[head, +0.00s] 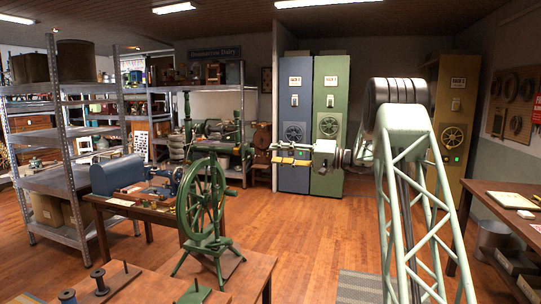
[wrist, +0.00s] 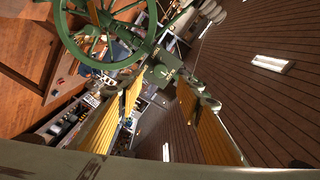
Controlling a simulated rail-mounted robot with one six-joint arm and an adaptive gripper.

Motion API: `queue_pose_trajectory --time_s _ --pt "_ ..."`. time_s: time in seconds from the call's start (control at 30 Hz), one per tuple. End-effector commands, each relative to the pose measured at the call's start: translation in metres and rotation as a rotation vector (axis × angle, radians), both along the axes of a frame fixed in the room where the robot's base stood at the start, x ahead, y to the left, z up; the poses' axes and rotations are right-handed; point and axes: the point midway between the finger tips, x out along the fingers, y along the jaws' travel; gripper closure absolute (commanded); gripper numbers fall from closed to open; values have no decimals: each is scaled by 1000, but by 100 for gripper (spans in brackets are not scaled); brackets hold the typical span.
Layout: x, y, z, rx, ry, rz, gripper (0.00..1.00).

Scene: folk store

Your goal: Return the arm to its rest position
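My gripper (head: 273,154) is in mid-air near the picture's centre in the head view, pointing left, at the end of my pale green lattice arm. It also shows in the wrist view (wrist: 160,88), where its two fingers with yellow ribbed pads stand well apart. I see nothing between them, so it is open and empty. In the wrist view the background is steeply tilted, with the dark slatted ceiling (wrist: 250,100) filling the right side.
A green spinning wheel (head: 181,208) stands on the wooden table at the front left. A workbench (head: 95,199) and metal shelves are behind it. Blue and green cabinets (head: 293,183) stand at the back. A wooden desk (head: 485,205) is at the right. Wooden floor (head: 320,235) lies open in the middle.

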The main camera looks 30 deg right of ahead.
Motion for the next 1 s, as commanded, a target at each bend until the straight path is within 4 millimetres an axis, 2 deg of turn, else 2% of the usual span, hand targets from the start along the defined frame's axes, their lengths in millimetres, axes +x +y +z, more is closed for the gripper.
queue_pose_trajectory --time_s 0.73,0.87,1.0 --pt "-5 -4 0 0 0 1 67" --pt "-6 0 2 -2 6 5 67" --pt "-8 15 5 -10 26 19 67"
